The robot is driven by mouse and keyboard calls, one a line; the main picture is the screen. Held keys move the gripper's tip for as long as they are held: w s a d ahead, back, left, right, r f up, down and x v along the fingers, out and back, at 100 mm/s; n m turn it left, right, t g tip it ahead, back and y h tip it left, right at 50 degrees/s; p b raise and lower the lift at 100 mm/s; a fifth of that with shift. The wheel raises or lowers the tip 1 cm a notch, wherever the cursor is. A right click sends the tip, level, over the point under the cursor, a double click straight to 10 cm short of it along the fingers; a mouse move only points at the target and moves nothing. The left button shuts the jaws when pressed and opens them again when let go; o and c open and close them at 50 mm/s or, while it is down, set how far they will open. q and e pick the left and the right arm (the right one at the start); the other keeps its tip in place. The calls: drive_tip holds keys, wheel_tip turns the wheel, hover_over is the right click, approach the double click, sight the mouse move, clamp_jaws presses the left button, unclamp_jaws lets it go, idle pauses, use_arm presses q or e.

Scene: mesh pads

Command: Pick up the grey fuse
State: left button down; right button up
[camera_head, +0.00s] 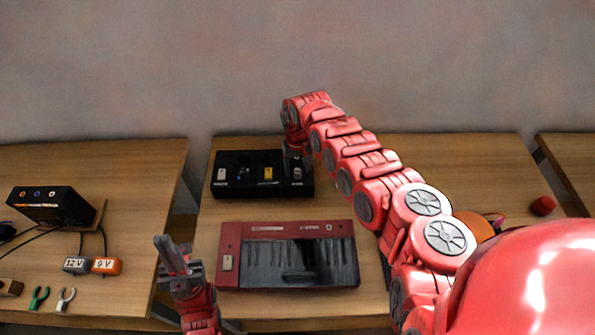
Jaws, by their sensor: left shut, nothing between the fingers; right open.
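A black box (242,191) lies at the back of the middle table. On its top are a pale grey-white piece (221,174) at the left and a yellow piece (268,173) in the middle. A small grey piece (297,172) shows at the right end, right below my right gripper (296,163); it may be the grey fuse. My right gripper is open and points down there; its fingers are small and partly hidden, so I cannot tell whether they surround it. My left gripper (168,249) is shut and empty, pointing up at the front left.
A red case (229,241) with a dark panel and a beige piece (228,263) lies in front of the black box. The left table holds a black unit (52,206), 12 V (75,265) and 9 V (107,265) blocks and pliers (39,298). A gap separates the tables.

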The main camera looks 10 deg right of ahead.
drive_tip(key=shift+f, duration=0.9)
clamp_jaws()
